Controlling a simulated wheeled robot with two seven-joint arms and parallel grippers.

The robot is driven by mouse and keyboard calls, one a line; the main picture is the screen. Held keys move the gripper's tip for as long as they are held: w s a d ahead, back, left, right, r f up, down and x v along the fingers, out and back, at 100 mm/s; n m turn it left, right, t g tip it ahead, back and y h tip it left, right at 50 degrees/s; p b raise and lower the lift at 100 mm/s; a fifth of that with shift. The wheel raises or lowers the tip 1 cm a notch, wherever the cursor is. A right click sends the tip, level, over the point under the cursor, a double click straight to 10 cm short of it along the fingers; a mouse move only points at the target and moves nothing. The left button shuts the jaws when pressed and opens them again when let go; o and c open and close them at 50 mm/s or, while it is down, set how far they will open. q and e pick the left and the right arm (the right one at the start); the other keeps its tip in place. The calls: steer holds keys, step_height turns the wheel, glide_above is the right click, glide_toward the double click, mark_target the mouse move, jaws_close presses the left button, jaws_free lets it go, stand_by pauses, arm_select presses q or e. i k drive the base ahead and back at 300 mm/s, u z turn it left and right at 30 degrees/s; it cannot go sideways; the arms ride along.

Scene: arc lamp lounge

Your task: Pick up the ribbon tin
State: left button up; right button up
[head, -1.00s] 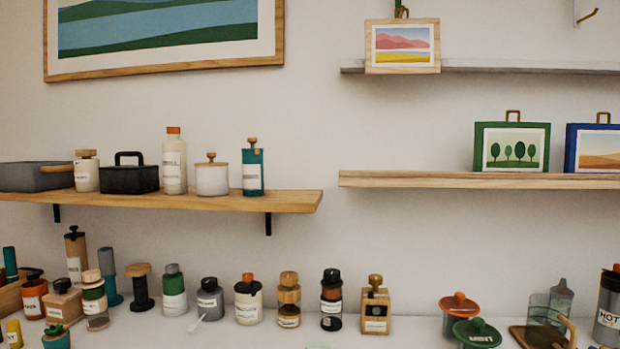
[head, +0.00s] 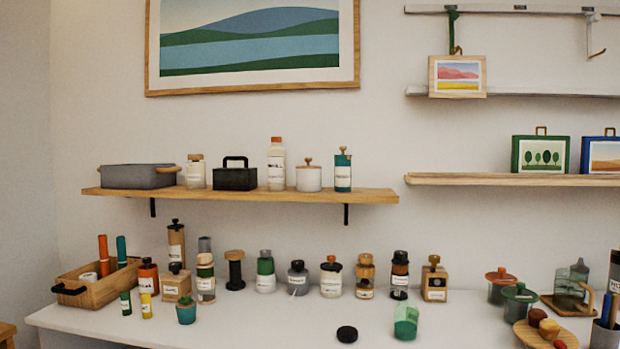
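I cannot tell which thing is the ribbon tin, as most labels are too small to read. On the left wooden shelf (head: 240,196) stand a grey box (head: 138,176), a black lidded box (head: 235,179), a white lidded jar (head: 308,178), a tall white bottle (head: 276,165) and a teal container (head: 343,172). On the white counter (head: 270,327), several labelled containers stand in a row, among them a white jar with an orange lid (head: 331,280) and a dark jar (head: 399,276). Neither of my grippers is in view.
A wooden crate (head: 98,292) stands at the counter's left end. A black disc (head: 347,334) and a green translucent cup (head: 406,322) are near the front.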

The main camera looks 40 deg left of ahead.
mark_target(342, 165)
steer(key=u, duration=1.6)
